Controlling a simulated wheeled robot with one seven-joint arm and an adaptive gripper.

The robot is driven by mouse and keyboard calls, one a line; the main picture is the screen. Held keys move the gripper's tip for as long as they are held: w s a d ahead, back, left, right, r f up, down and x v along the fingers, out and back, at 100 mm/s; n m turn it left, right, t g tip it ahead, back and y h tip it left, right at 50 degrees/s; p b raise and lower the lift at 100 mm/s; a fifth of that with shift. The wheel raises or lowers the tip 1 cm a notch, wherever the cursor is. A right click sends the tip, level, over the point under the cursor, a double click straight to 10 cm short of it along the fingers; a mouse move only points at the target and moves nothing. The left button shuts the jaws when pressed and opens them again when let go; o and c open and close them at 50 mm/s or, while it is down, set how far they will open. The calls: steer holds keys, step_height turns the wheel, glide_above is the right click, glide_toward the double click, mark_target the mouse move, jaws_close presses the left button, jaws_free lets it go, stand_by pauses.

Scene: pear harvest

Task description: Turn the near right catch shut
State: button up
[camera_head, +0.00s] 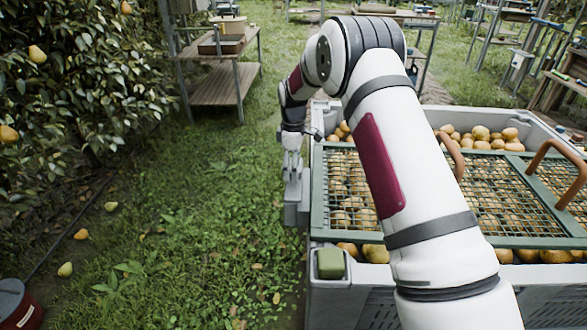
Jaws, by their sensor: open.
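A large grey crate (550,288) full of pears stands at the right under a green-framed mesh lid (318,190). A green block (330,263), which looks like a catch, sits on the crate's near left corner. The near right catch is not visible; the crate runs out of the picture on the right and my arm covers part of its near side. My gripper (292,172) is open and points down beside the crate's left wall, far from the near right corner. Its fingertips are small and hard to make out against a pale grey block (297,207).
Brown curved handles (558,160) rise from the lid. Pears (495,140) show beyond its far edge. A pear tree (85,110) stands at left, with fallen pears (66,269) on the grass. A wooden table (218,85) stands behind. Grass left of the crate is open.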

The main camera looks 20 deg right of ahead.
steer(key=shift+f, duration=0.2)
steer(key=shift+c, duration=0.2)
jaws_close()
